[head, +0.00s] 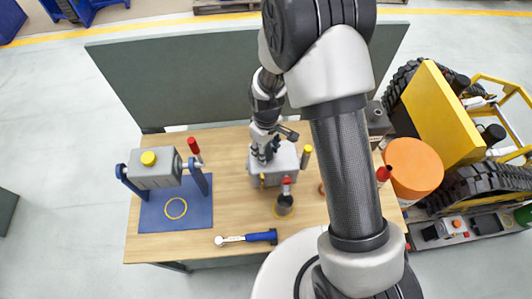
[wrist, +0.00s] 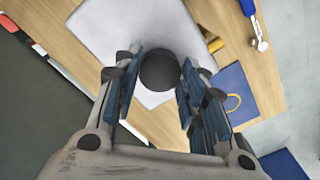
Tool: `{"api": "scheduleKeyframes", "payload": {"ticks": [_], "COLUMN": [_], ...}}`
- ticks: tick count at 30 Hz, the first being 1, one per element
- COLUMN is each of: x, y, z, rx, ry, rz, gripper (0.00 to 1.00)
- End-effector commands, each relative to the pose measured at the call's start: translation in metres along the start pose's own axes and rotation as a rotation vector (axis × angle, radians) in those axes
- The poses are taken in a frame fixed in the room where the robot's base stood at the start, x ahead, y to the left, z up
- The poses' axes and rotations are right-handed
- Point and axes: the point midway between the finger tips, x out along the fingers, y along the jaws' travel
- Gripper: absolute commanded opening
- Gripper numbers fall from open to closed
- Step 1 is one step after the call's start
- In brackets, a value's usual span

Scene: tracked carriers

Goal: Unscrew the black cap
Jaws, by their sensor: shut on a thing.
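The black cap (wrist: 159,71) is round and dark in the wrist view, on the top face of a light grey block (wrist: 105,22). In the head view, the block (head: 257,179) stands on the wooden workbench, and the cap is hidden behind my gripper (head: 264,152). My gripper comes down from above and is shut on the cap. In the wrist view, the fingers of my gripper (wrist: 161,66) lie on either side of it. I cannot tell from these frames whether the cap is turned or loosened.
A torque wrench (head: 245,238) lies in front. A red-topped bottle (head: 285,200) and yellow-topped post (head: 306,156) stand close to the block. An orange drum (head: 412,170) is at right.

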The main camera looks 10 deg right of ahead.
Motion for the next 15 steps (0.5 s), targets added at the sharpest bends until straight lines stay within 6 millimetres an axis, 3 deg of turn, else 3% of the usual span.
{"api": "scheduleKeyframes", "payload": {"ticks": [10,15], "x": [0.0005,0.002], "y": [-0.0004,-0.0002], "z": [0.0004,0.0], "rx": [-0.013,-0.214], "ry": [-0.001,-0.002], "rz": [-0.001,0.001], "gripper": [0.09,0.05]}}
